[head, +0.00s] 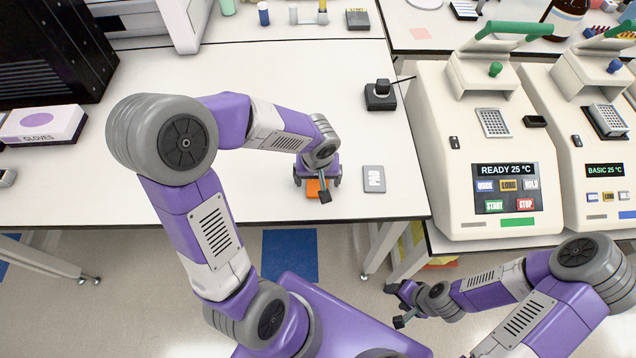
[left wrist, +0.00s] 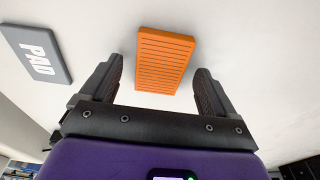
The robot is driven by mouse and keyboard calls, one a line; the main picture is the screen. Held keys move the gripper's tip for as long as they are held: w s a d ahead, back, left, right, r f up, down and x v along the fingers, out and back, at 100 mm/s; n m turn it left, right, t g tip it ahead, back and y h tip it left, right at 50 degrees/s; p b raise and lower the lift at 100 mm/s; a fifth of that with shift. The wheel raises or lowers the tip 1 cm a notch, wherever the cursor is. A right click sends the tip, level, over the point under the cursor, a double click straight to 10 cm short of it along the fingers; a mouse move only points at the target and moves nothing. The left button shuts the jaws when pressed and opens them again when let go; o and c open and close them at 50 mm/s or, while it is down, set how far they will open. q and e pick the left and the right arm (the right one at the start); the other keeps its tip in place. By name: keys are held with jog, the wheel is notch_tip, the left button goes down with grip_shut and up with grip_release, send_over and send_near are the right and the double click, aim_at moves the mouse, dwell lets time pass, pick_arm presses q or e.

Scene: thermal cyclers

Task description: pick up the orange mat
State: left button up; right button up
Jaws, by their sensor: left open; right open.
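The orange mat (head: 313,189) lies on the white table near its front edge, partly hidden under my left gripper in the head view. In the left wrist view the mat (left wrist: 165,60) is a ribbed orange rectangle, slightly tilted, lying ahead of and between the fingers. My left gripper (left wrist: 158,85) is open and empty, with a finger on each side of the mat's near end. In the head view my left gripper (head: 318,184) is over the mat. My right gripper (head: 396,304) is open at the lower right, in front of the table and away from the mat.
Two thermal cyclers (head: 490,150) stand at the right.

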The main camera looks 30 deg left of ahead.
pick_arm(q)
jog(key=shift+f, duration=0.3)
jog(key=c, duration=1.1)
jog(key=shift+r, duration=0.15)
jog(key=shift+c, duration=0.2)
